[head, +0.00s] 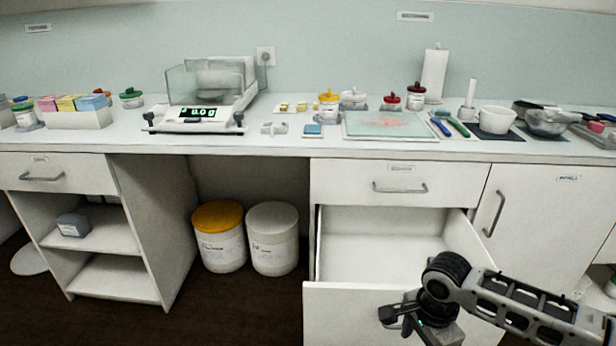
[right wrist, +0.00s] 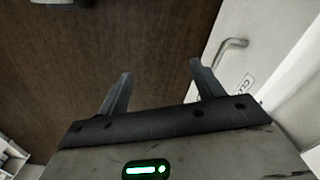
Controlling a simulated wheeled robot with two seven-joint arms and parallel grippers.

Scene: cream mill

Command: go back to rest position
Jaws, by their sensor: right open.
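My right gripper (head: 392,318) is in front of the pulled-out drawer (head: 345,310) at the lower right of the head view. In the right wrist view its two fingers (right wrist: 158,92) stand apart with nothing between them. The drawer is open and looks empty; my right arm hides part of its front. A bar handle (right wrist: 232,44) on a white front shows to the right of the fingers in the wrist view. My left gripper is in neither view.
The white counter (head: 270,143) holds a balance (head: 200,112) reading 0.00, a glass slab (head: 390,125), jars and bowls. An orange-lidded bucket (head: 220,250) and a white bucket (head: 273,252) stand under it. Dark floor (right wrist: 120,40) lies beyond the fingers.

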